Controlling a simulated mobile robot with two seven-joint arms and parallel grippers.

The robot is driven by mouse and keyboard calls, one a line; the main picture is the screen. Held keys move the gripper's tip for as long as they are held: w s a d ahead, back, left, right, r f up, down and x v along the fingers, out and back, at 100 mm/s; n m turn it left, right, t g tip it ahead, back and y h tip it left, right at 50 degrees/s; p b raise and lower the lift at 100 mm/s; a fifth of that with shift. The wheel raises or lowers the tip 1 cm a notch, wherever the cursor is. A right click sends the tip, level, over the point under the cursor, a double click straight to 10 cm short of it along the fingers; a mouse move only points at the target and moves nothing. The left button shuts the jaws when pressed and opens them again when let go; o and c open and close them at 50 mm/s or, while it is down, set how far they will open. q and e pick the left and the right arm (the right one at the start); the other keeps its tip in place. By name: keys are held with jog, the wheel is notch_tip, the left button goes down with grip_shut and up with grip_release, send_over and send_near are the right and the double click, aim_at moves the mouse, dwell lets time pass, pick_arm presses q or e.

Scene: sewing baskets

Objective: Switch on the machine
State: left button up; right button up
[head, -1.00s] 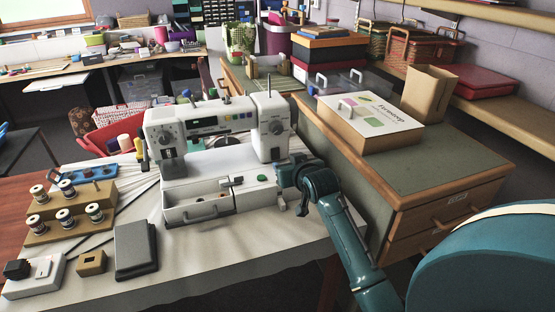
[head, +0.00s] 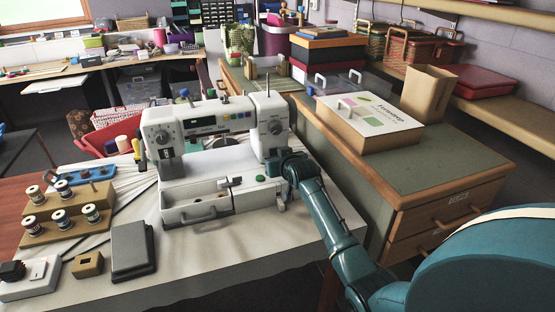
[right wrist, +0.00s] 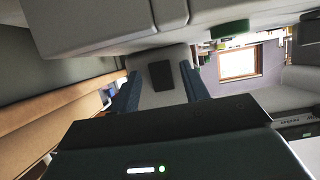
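The white sewing machine (head: 215,160) stands on the cloth-covered table in the head view. My right gripper (head: 284,167) is at the machine's right side, low by its column; the fingertips are partly hidden there. In the right wrist view two blue fingers of the right gripper (right wrist: 158,92) stand apart with nothing held between them. Between them I see a dark rectangular patch (right wrist: 161,75) on a pale surface, which looks like a switch on the machine's side. Whether it is pressed, or touched, I cannot tell. My left gripper is not in view.
A grey foot pedal (head: 133,250) and a stand with several thread spools (head: 62,228) lie left of the machine. A wooden drawer cabinet (head: 425,190) with a white-lidded box (head: 370,122) stands close on the right, beside my right arm.

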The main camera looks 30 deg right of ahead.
jog(key=c, duration=0.9)
jog(key=shift+f+t+h+b, duration=0.3)
jog(key=shift+f+t+b, duration=0.35)
jog(key=shift+b, duration=0.55)
jog(key=shift+t+b, duration=0.35)
jog(key=shift+b, duration=0.2)
jog(key=shift+r+t+b, duration=0.1)
jog(key=shift+t+b, duration=0.3)
jog(key=shift+b, duration=0.05)
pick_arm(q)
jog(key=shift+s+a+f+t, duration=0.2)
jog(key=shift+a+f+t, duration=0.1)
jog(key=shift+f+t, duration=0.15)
pick_arm(e)
jog(key=shift+r, duration=0.15)
jog(key=o, duration=1)
